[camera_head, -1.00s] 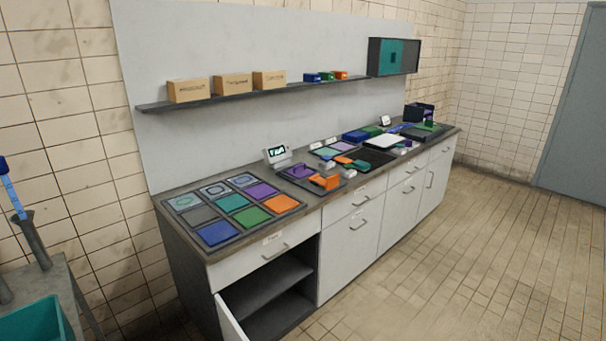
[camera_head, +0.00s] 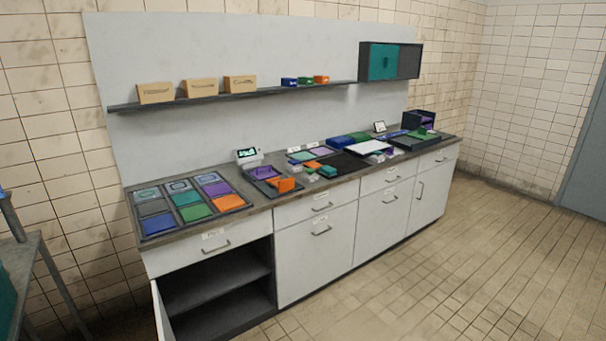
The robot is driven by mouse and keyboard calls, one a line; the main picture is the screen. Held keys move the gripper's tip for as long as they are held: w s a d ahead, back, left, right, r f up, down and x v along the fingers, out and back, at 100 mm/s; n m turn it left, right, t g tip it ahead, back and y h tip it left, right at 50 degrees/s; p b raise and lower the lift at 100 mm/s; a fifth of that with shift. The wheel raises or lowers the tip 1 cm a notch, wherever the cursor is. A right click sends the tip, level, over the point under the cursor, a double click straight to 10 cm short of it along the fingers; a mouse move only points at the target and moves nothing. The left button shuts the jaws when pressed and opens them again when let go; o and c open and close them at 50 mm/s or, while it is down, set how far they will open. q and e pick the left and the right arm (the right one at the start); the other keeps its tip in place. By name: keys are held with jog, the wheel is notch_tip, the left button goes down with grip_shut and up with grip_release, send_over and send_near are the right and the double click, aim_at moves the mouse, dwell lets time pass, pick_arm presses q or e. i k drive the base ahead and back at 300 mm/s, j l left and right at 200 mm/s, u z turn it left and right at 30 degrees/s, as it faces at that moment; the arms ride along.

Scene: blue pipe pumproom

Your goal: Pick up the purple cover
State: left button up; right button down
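One is a flat purple piece (camera_head: 217,188) in the right column of the colored tray at the counter's left end. The other is a purple object (camera_head: 265,172) on a small dark tray, behind an orange block (camera_head: 287,185). A lighter purple flat piece (camera_head: 320,152) lies further along. Neither of my grippers is in view.
The counter (camera_head: 262,203) runs along the wall, with a white display device (camera_head: 248,156) on it. A cabinet door (camera_head: 161,315) stands open at the lower left. A shelf (camera_head: 240,94) holds boxes above. The tiled floor (camera_head: 420,265) in front is clear.

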aim_at(264, 172)
jog(key=i+l+z, duration=0.15)
jog(key=i+l, duration=0.2)
jog(key=i+l+z, duration=0.1)
jog(key=i+l, duration=0.15)
jog(key=i, duration=0.2)
jog(key=i+l+z, duration=0.15)
jog(key=i+l, duration=0.15)
jog(key=i+j, duration=0.05)
jog(key=i, duration=0.05)
